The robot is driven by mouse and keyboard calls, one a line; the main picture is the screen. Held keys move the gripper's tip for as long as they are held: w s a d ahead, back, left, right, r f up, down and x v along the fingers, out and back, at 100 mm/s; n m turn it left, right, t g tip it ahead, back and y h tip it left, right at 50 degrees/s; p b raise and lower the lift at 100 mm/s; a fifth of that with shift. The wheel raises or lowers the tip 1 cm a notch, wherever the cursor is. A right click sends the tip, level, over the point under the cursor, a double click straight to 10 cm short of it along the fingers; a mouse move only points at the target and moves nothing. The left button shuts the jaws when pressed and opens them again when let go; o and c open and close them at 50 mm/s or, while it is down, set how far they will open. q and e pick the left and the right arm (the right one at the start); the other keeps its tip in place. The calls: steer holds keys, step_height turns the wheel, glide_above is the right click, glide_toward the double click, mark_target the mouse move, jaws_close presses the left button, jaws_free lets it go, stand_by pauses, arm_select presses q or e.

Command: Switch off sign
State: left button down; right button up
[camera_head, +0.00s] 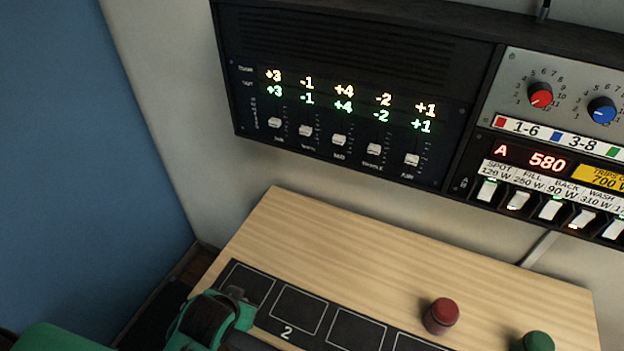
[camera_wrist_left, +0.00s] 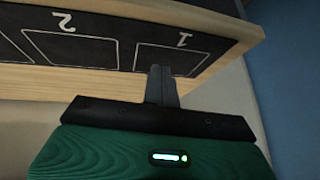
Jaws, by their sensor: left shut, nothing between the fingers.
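No sign shows in either view. At the right of the head view, a lighting panel (camera_head: 512,135) carries a row of white rocker switches (camera_head: 551,208) labelled SPOT, FILL, BACK and WASH; another is cut off by the right edge, its label unreadable. Its display (camera_head: 547,162) reads 580 in red. My left gripper (camera_head: 236,292) is at the lower left, over the left end of the wooden table, far from the switches. In the left wrist view its fingers (camera_wrist_left: 160,84) are shut and empty, by the square marked 1. My right gripper is out of view.
A slider panel (camera_head: 340,120) with lit numbers hangs left of the switches. The wooden table (camera_head: 400,265) bears a black strip of outlined squares (camera_head: 298,310), a red knob-like piece (camera_head: 441,316) and a green one (camera_head: 538,341). A blue wall (camera_head: 80,150) stands at left.

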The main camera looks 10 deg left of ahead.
arm_select(q)
steer(key=w+a+r+t+y, duration=0.1)
steer(key=w+a+r+t, duration=0.2)
steer(key=w+r+t, duration=1.2)
steer(key=w+d+r+m+t+h, duration=0.15)
steer(key=w+r, duration=0.25)
steer(key=r, duration=0.7)
steer(key=w+d+r+m+g+h, duration=0.15)
steer(key=w+r, duration=0.25)
steer(key=r, duration=0.6)
steer(key=s+d+r+m+g+h, duration=0.2)
steer(key=d+r+m+g+h, duration=0.15)
steer(key=r+m+h, duration=0.4)
steer(key=s+d+r+m+g+h, duration=0.1)
steer(key=d+r+m+g+h, duration=0.1)
steer(key=r+m+g+h, duration=0.4)
steer(key=s+d+r+m+g+h, duration=0.1)
steer(key=s+d+r+m+h, duration=0.1)
steer(key=r+m+h, duration=0.7)
steer(key=a+r+y, duration=0.6)
steer(key=r+y, duration=0.4)
steer(key=shift+r+m+t, duration=0.15)
steer(key=shift+m+t, duration=0.3)
steer(key=shift+d, duration=0.1)
